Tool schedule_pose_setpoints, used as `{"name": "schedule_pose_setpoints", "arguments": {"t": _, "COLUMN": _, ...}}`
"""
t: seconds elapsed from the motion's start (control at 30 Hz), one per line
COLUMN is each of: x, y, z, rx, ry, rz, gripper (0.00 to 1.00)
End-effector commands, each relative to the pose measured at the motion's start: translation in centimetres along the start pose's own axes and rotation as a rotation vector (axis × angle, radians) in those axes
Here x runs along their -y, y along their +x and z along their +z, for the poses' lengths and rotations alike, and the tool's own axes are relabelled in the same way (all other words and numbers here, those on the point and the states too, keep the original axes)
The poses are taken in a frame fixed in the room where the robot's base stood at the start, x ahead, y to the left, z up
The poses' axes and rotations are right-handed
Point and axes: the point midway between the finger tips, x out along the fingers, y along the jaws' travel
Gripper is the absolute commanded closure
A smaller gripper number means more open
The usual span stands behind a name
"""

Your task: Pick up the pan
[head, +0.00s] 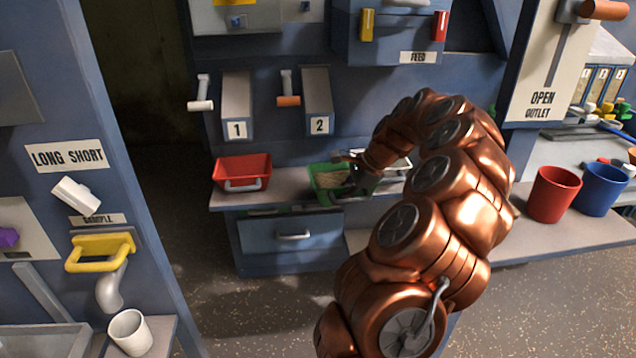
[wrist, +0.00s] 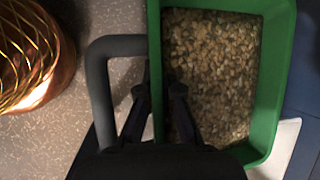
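A green pan (head: 318,189) stands on the shelf under the chute marked 2. In the wrist view the green pan (wrist: 279,85) holds tan, grain-like pieces and has a dark grey loop handle (wrist: 99,75) on its left wall. My gripper (wrist: 160,88) is over that wall, with one finger between the handle and the wall and the other on the inner side. The fingers are apart, with a gap visible beside the wall. My gripper (head: 366,184) is at the pan's right side in the head view, partly hidden by my arm. A red pan (head: 242,172) stands to the left under chute 1.
The shelf (head: 285,185) has a drawer (head: 290,236) below it. Red (head: 553,194) and blue (head: 601,189) cups stand on the right counter. A white cup (head: 130,332) stands at lower left. The feed box (head: 395,40) is above. The speckled floor ahead is clear.

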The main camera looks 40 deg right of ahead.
Motion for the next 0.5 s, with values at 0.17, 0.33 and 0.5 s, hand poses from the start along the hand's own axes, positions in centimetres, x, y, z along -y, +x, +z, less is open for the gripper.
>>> {"name": "schedule_pose_setpoints", "arguments": {"t": 0.17, "x": 0.8, "y": 0.4, "z": 0.0, "rx": 0.0, "ry": 0.0, "rz": -0.001, "gripper": 1.0}}
{"name": "schedule_pose_setpoints", "arguments": {"t": 0.33, "x": 2.7, "y": 1.4, "z": 0.3, "rx": 0.0, "ry": -0.003, "rz": 0.003, "gripper": 1.0}}
{"name": "schedule_pose_setpoints", "arguments": {"t": 0.5, "x": 4.7, "y": 2.2, "z": 0.4, "rx": -0.001, "ry": -0.003, "rz": -0.001, "gripper": 1.0}}
